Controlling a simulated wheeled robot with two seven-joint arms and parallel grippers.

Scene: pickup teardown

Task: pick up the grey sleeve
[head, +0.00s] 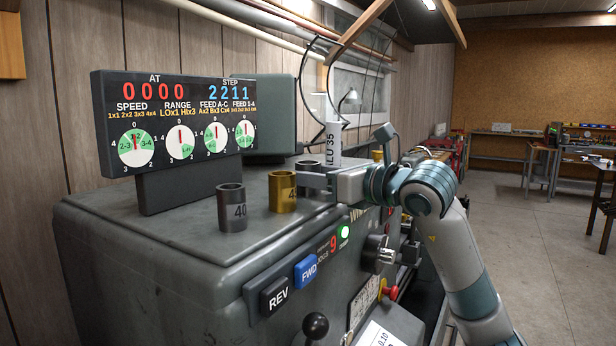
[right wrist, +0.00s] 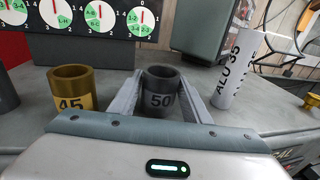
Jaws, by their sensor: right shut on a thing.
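A dark grey sleeve marked 50 (right wrist: 160,92) stands upright on the machine top between the two fingers of my right gripper (right wrist: 160,80), which is shut on it. In the head view this sleeve (head: 307,165) is partly hidden behind my right gripper (head: 316,181), which reaches in from the right. Another dark grey sleeve, marked 40 (head: 232,208), stands upright at the left, apart from the gripper. My left gripper is not in view.
A brass sleeve marked 45 (head: 282,192) stands just left of my right gripper. A pale tube marked ALU 35 (head: 333,145) stands close by on the other side. A display panel (head: 185,120) stands behind the sleeves. The front edge holds REV and FWD buttons (head: 306,270).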

